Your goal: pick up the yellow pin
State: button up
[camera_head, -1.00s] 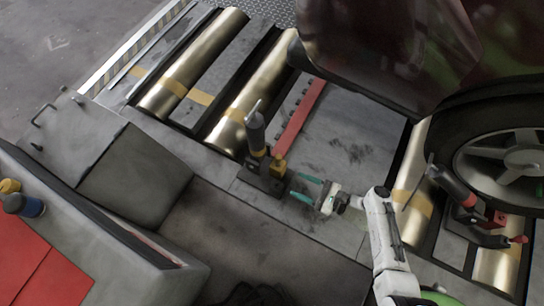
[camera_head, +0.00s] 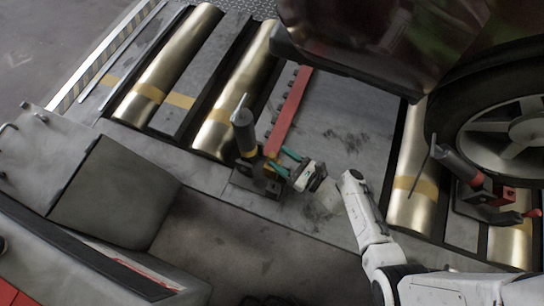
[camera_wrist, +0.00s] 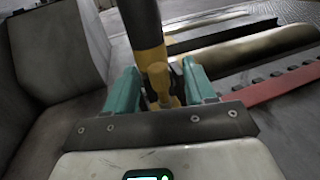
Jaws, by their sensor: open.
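The yellow pin (camera_wrist: 160,82) stands upright in the wrist view, between the two teal fingers of my gripper (camera_wrist: 160,76). The fingers are apart, one on each side of it, with gaps visible. In the head view my gripper (camera_head: 283,161) reaches in from the right to the yellow pin (camera_head: 270,158), which is small and partly hidden by the fingers. The pin is on a dark bracket (camera_head: 256,182) beside a dark post with a yellow band (camera_head: 244,132). In the wrist view the post (camera_wrist: 142,22) rises just behind the pin.
A red toothed bar (camera_head: 290,112) runs away behind the bracket. Brass rollers (camera_head: 165,72) lie at the upper left. A car wheel (camera_head: 515,130) and a second post with a red base (camera_head: 460,168) are on the right. A grey housing (camera_head: 115,190) stands at left.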

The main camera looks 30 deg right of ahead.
aim_at(275, 157)
jog(key=shift+b+x, duration=0.5)
jog(key=shift+x, duration=1.35)
jog(key=shift+s+a, duration=0.1)
jog(key=shift+a, duration=0.1)
jog(key=shift+c, duration=0.4)
grip_shut()
